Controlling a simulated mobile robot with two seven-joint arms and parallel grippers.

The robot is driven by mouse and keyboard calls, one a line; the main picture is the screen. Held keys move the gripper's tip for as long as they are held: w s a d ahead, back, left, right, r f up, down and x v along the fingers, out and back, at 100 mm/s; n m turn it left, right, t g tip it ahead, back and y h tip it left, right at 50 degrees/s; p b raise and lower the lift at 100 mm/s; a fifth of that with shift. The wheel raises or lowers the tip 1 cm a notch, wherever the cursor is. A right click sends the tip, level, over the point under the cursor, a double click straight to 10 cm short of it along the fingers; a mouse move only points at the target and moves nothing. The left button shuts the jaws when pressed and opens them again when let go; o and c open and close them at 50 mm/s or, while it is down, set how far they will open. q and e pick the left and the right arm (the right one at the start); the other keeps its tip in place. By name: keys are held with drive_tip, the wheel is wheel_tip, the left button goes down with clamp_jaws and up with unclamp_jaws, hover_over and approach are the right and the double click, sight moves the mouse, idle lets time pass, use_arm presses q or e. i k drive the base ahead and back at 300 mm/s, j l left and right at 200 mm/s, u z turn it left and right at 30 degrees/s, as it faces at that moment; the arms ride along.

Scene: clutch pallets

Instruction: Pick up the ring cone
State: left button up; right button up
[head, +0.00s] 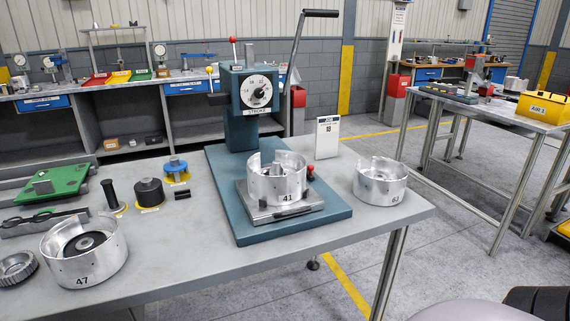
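Three small tools stand in a row on yellow round spots with labels, left of the press: a slim black handle-like tool (112,196), a wide black cylinder with a short stud on top (149,191), and a blue flanged tool with a knob (176,170). I cannot tell for certain which of them is the ring cone; the labels are too small to read. All three stand upright, with nothing touching them. Neither of my grippers shows in the head view.
A teal press (248,105) with a raised lever stands on the grey table (185,255). A green board (58,181) lies at left. The front middle is clear.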

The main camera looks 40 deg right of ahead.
sight(276, 169)
drive_tip(key=z, duration=0.4)
drive_tip(key=l+z, duration=0.15)
drive_tip(key=z, duration=0.65)
drive_tip(key=i+l, duration=0.05)
